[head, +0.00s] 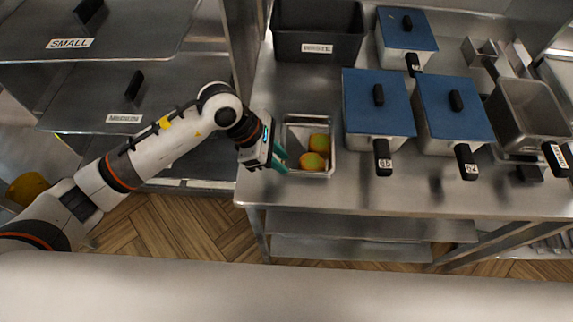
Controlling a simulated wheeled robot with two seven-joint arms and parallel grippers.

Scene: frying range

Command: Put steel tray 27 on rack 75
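No number 75 is readable. My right gripper is not in view.
Blue-lidded pans (378,105) with black handles stand right of the tray. A dark bin (318,40) labelled WASTE is behind it. An open steel pan (530,110) is at the right. A metal post (243,50) stands between shelves and counter.

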